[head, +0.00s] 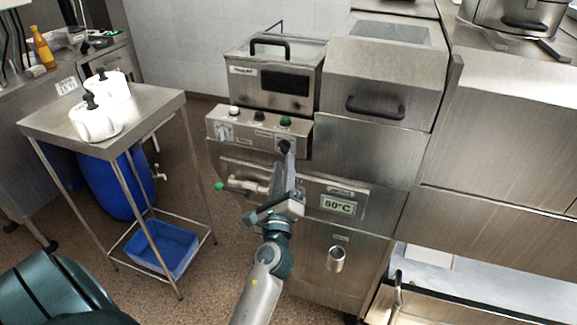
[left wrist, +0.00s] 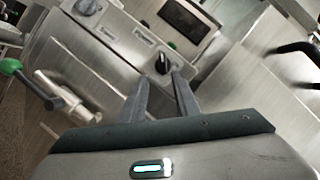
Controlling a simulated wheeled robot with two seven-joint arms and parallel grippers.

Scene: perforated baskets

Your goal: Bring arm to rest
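My left gripper (head: 287,168) reaches up from the bottom of the head view to the front of a steel fryer-like appliance (head: 340,195). In the left wrist view, its two fingers (left wrist: 161,84) stand apart with a narrow gap and nothing held between them. A black knob (left wrist: 162,62) on the control panel (left wrist: 95,40) lies just beyond the fingertips. Whether the fingers touch it I cannot tell. The knob also shows in the head view (head: 284,146), partly covered by the fingertips. My right gripper is in neither view.
A green-tipped lever (head: 232,187) sticks out left of my gripper. A steel cart (head: 150,108) with white pots (head: 95,120) and a blue bin (head: 162,250) stands at the left. A handled lid (head: 375,106) is at the right. Floor between cart and appliance is clear.

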